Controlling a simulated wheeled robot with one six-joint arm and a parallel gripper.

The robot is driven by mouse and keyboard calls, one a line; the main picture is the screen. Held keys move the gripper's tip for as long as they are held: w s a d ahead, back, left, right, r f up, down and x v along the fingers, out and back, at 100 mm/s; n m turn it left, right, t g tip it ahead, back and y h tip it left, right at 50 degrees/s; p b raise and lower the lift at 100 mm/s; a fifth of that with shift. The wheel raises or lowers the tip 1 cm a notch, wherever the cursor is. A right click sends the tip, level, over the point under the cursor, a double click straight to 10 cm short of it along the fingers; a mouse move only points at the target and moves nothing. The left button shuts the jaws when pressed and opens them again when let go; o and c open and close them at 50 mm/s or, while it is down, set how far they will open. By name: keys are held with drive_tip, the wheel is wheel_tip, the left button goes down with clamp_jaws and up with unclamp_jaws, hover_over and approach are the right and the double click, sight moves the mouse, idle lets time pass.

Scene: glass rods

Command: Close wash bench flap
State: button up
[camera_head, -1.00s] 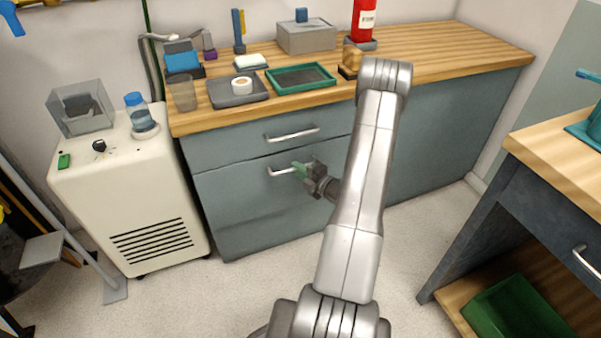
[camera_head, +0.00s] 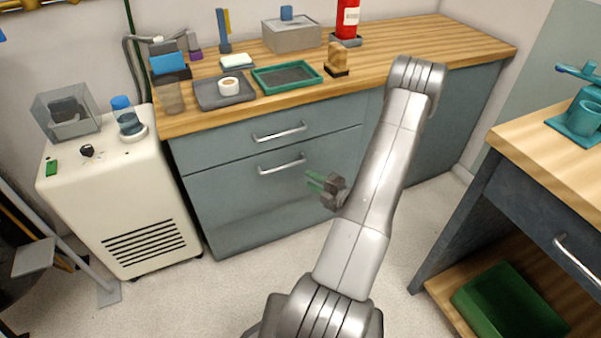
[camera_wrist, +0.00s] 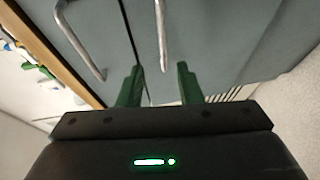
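The wash bench (camera_head: 431,50) is a grey-blue cabinet with a wooden top. Its lower front panel, the flap (camera_head: 225,205), carries a metal bar handle (camera_head: 282,164) and looks about flush with the front. A thin dark seam separates it from the drawer (camera_head: 225,147) above; a small remaining opening cannot be ruled out. My gripper (camera_head: 314,181) is right of and below the flap handle, in front of the panel. In the wrist view its green fingers (camera_wrist: 158,88) are apart with nothing between them, and the flap handle (camera_wrist: 162,40) lies beyond them. My arm hides the panel's right part.
A cream wheeled unit (camera_head: 122,195) stands close at the bench's left. Another wooden-topped bench (camera_head: 545,150) with a green bin (camera_head: 508,305) below stands at the right. Trays and bottles stand on the wash bench top. The floor before the bench is clear.

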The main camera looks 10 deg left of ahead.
sight(285, 167)
drive_tip(key=shift+v, duration=1.35)
drive_tip(key=b+x, duration=0.2)
drive_tip(key=x, duration=1.1)
drive_tip(key=shift+w+a+f, duration=0.1)
drive_tip(key=shift+a+f, duration=0.1)
drive_tip(key=shift+a, duration=0.05)
drive_tip(key=shift+s+d+f, duration=0.15)
drive_tip(key=shift+s+d, duration=0.25)
drive_tip(key=shift+s, duration=0.2)
drive_tip(key=shift+w, duration=0.1)
